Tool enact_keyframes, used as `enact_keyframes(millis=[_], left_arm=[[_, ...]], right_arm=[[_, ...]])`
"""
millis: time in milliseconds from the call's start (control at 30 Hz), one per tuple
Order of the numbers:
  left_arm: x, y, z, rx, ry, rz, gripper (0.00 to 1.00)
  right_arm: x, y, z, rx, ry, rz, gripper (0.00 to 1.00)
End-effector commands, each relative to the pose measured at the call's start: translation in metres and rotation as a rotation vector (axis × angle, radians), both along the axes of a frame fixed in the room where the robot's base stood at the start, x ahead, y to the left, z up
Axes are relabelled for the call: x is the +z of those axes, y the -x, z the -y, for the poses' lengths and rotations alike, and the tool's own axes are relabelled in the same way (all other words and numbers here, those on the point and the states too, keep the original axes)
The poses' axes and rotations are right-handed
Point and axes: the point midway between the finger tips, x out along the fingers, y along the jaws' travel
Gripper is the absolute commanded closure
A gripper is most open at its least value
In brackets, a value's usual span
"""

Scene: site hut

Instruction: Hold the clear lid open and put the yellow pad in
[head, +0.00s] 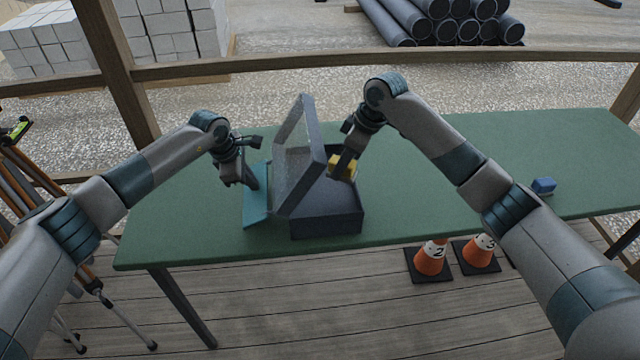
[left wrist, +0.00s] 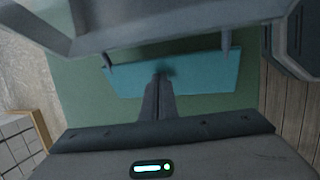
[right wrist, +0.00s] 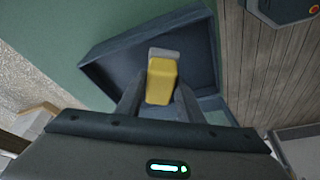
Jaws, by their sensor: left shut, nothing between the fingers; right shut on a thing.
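The dark grey box (head: 327,220) stands on the table with its clear lid (head: 300,160) raised nearly upright, leaning slightly left. My right gripper (head: 343,168) is shut on the yellow pad (head: 348,163), at the box's mouth just right of the lid. In the right wrist view the pad (right wrist: 161,82), with a grey end, shows between the fingers over the box's interior (right wrist: 200,50). My left gripper (head: 254,187) is shut and empty, left of the lid. In the left wrist view the lid's frame (left wrist: 150,35) crosses near its fingers (left wrist: 160,80); contact cannot be told.
A flat teal piece (head: 256,212) lies on the green table (head: 430,190) left of the box, below my left gripper. A small blue block (head: 543,185) sits far right. The table between is clear. Orange cones (head: 431,262) stand on the floor in front.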

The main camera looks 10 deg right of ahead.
Motion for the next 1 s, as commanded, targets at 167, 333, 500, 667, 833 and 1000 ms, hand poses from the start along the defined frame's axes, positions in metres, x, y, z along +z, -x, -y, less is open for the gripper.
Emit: enact_keyframes(millis=[167, 333, 500, 667, 833, 1000], left_arm=[[0.000, 0.000, 0.000, 0.000, 0.000, 0.000, 1.00], [0.000, 0.000, 0.000, 0.000, 0.000, 0.000, 1.00], [0.000, 0.000, 0.000, 0.000, 0.000, 0.000, 1.00], [0.000, 0.000, 0.000, 0.000, 0.000, 0.000, 1.00], [0.000, 0.000, 0.000, 0.000, 0.000, 0.000, 1.00], [0.000, 0.000, 0.000, 0.000, 0.000, 0.000, 1.00]], right_arm=[[-0.003, -0.007, -0.014, 0.000, -0.001, 0.000, 0.86], [-0.007, -0.013, -0.026, 0.000, -0.001, 0.001, 0.86], [-0.021, -0.013, -0.026, -0.001, 0.000, -0.002, 0.86], [-0.035, -0.013, -0.026, 0.000, 0.000, -0.002, 0.86], [-0.047, -0.013, -0.026, 0.000, 0.000, 0.000, 0.86], [-0.058, -0.013, -0.026, -0.001, 0.000, -0.002, 0.86]])
